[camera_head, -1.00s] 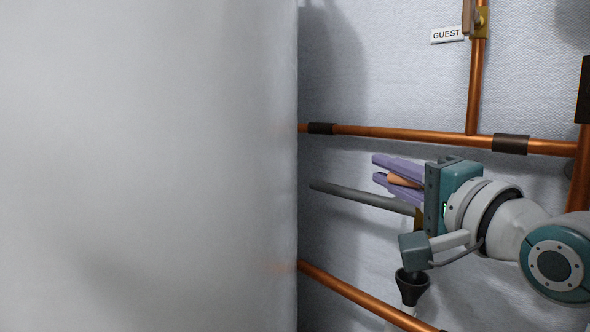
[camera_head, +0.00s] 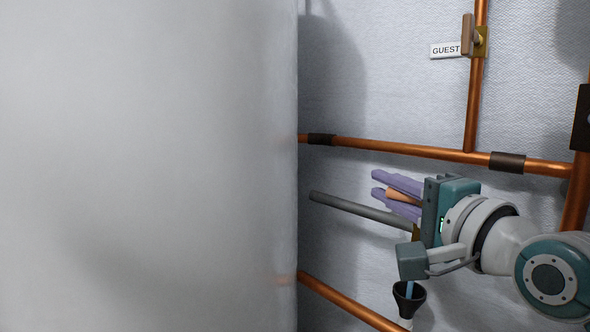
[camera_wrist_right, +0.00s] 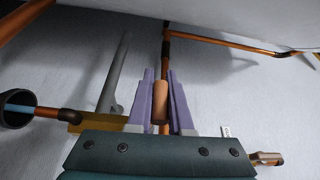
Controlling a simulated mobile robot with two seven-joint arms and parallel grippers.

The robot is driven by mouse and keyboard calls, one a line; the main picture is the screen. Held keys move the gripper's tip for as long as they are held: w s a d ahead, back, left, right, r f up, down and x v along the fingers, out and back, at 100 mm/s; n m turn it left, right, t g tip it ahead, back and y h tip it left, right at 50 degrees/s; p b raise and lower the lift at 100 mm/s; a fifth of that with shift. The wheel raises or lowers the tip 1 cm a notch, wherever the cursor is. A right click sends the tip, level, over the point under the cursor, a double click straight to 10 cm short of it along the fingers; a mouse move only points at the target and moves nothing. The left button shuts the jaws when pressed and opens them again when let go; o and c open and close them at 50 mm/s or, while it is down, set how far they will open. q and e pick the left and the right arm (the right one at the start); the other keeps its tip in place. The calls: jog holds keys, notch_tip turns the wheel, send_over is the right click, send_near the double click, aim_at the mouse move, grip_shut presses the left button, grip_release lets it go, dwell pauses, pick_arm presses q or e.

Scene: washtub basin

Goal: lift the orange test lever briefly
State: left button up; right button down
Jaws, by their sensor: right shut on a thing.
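The orange test lever (camera_head: 400,196) is a short rounded grip between the purple fingers of my right gripper (camera_head: 376,183). In the right wrist view, the lever (camera_wrist_right: 160,102) lies between the two fingers of the right gripper (camera_wrist_right: 159,76), which is shut on it. A brass-coloured body (camera_wrist_right: 90,123) beside the fingers is partly hidden by the gripper. A grey pipe (camera_head: 355,207) runs left from behind the gripper. A black funnel (camera_head: 409,298) sits below, with a light blue stream (camera_head: 409,287) entering it. My left gripper is out of view.
A large pale cylinder (camera_head: 150,160) fills the left side of the head view. Copper pipes (camera_head: 400,149) cross the wall above the gripper, and another (camera_head: 345,303) runs below. A wooden-handled valve (camera_head: 468,33) with a GUEST label (camera_head: 445,50) is higher up.

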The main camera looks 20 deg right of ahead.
jog(key=shift+w+d+r+m+g+p, duration=0.15)
jog(key=shift+r+m+g+p, duration=0.45)
jog(key=shift+p, duration=0.85)
jog(key=shift+d+r+m+p, duration=0.15)
jog(key=shift+r+m+p, duration=0.2)
jog(key=shift+m+p, duration=0.85)
jog(key=shift+w+d+r+m+g+p, duration=0.15)
jog(key=shift+r+m+g+p, duration=0.25)
jog(key=shift+p, duration=1.35)
jog(key=shift+s, duration=0.1)
jog(key=c, duration=0.8)
grip_release()
jog(key=shift+c, duration=0.2)
jog(key=s+r+p, duration=0.1)
jog(key=s+p, duration=0.1)
jog(key=s, duration=0.8)
jog(key=shift+p, duration=0.3)
jog(key=shift+d+r, duration=0.1)
